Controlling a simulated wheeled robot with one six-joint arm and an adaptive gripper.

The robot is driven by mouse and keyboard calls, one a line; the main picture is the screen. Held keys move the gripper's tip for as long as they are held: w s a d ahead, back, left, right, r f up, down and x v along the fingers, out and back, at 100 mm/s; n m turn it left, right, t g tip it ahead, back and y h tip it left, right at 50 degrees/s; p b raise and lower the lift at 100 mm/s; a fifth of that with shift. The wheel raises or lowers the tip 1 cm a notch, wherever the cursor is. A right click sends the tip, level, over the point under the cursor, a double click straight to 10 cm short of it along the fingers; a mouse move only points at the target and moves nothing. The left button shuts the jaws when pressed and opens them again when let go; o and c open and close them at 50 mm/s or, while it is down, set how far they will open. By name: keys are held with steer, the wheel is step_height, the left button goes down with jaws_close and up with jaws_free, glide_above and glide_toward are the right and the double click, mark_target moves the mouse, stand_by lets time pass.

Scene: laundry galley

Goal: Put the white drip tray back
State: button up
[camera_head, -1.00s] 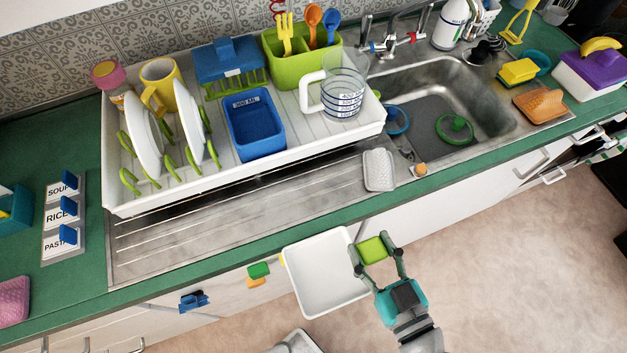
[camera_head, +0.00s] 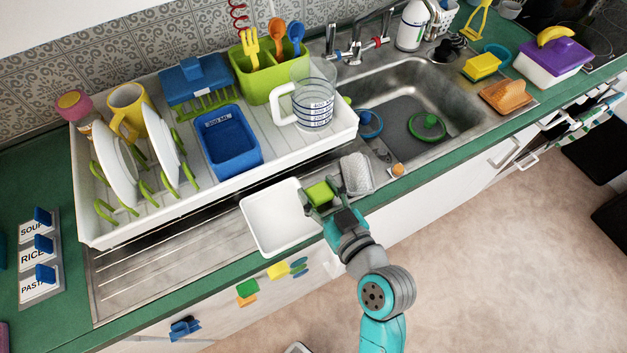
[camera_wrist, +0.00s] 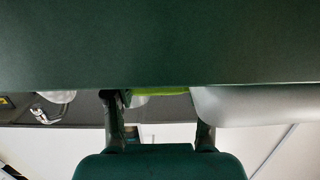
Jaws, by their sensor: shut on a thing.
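The white drip tray (camera_head: 272,218) is a shallow square tray with a lime green grip (camera_head: 319,192) on its right side. My gripper (camera_head: 322,197) is shut on that green grip. The tray is over the front part of the steel drainer, in front of the white dish rack (camera_head: 290,150). I cannot tell whether it touches the drainer. A dark gap shows under the rack's front edge. In the wrist view my gripper's fingers (camera_wrist: 160,125) flank the green grip (camera_wrist: 160,92), and a large dark green surface hides the upper half.
A pale grey ridged item (camera_head: 357,174) stands close to the right of my gripper. An orange-topped knob (camera_head: 397,170) and the sink (camera_head: 400,110) lie further right. The rack holds plates, a blue tub (camera_head: 228,140) and a measuring jug (camera_head: 315,100). Bare drainer (camera_head: 170,255) lies left.

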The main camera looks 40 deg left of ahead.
steer(key=x, duration=0.2)
steer(key=shift+w+a, duration=0.15)
steer(key=shift+a, duration=0.2)
steer(key=o, duration=1.2)
steer(key=shift+f, duration=0.1)
steer(key=v, duration=1.1)
